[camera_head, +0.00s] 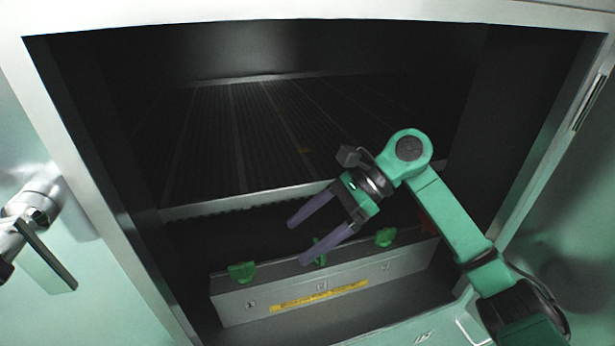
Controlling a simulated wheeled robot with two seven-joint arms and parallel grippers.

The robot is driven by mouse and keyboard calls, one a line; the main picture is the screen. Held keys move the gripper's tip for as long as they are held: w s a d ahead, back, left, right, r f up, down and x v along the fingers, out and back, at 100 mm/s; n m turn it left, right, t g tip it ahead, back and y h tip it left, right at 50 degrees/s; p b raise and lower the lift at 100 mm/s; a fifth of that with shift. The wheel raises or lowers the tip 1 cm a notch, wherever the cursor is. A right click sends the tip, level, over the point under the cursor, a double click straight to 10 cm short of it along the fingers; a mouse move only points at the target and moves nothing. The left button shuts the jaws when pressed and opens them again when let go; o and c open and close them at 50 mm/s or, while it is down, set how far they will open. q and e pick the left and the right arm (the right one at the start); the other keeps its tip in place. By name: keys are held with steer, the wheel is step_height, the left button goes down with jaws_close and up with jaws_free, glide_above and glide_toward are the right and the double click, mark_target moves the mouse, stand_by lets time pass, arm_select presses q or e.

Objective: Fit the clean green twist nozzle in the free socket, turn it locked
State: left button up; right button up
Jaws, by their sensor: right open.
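A grey manifold bar (235,304) lies across the front of the dark chamber, with marks on its front face. A green twist nozzle (242,271) stands on its left end and another green nozzle (385,237) towards its right end. A third green piece (319,244) shows at the middle, partly hidden by a finger of my right gripper (298,243). That gripper is open, with two purple fingers pointing down-left over the bar's middle. I see nothing held between them. I cannot tell whether a finger touches the middle piece. My left gripper is out of view.
The chamber's pale frame (300,18) surrounds the opening on its sides and top. A ribbed dark bed (250,130) with a light front edge lies behind the bar. A red part (428,224) shows beside my right arm. A dark lever handle (45,255) sticks out at the left.

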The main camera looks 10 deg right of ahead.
step_height(320, 180, up, 14)
steer(key=shift+r, duration=0.25)
